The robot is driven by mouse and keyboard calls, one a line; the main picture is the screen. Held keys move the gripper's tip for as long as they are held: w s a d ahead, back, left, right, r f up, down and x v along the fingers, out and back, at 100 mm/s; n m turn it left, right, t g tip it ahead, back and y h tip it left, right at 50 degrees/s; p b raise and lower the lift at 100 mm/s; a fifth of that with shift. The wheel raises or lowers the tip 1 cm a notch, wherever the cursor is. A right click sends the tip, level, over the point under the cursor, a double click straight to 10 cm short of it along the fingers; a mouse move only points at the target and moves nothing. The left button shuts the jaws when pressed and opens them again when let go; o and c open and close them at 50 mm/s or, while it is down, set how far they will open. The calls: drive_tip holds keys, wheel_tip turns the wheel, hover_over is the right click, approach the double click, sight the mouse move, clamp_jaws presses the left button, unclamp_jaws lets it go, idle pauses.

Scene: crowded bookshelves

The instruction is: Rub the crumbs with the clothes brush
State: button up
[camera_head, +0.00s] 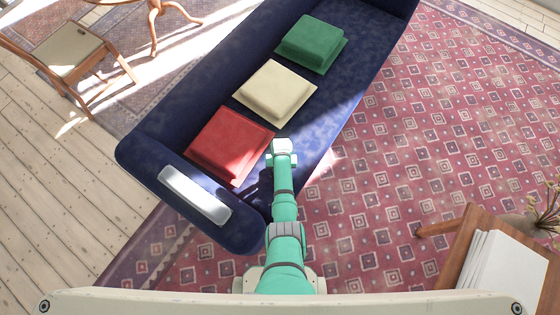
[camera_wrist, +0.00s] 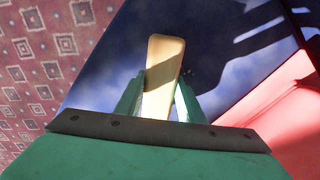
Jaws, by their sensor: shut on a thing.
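My gripper (camera_wrist: 158,96) is shut on the pale wooden clothes brush (camera_wrist: 164,62), with one green finger on each side of it. The brush points away from the gripper, over the blue sofa (camera_wrist: 108,72); whether it touches the fabric I cannot tell. Its bristles are hidden. A few tiny dark specks, possibly crumbs, show just right of the brush in the wrist view; they are too small to be sure. In the head view my wrist (camera_head: 282,153) is over the sofa's front part, beside the red cushion (camera_head: 231,143), and hides the brush.
A cream cushion (camera_head: 275,92) and a green cushion (camera_head: 312,44) lie farther along the sofa. A pale flat object (camera_head: 195,195) lies on the near armrest. A wooden table (camera_head: 457,247) with white books (camera_head: 505,265) stands at right. Patterned rug (camera_head: 420,130) is open beside the sofa.

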drive_tip(key=shift+w+a+r, duration=0.1)
drive_tip(key=shift+w+r, duration=0.05)
drive_tip(key=shift+r, duration=0.3)
drive_tip(key=shift+s+r, duration=0.2)
drive_tip(key=shift+r, duration=3.1)
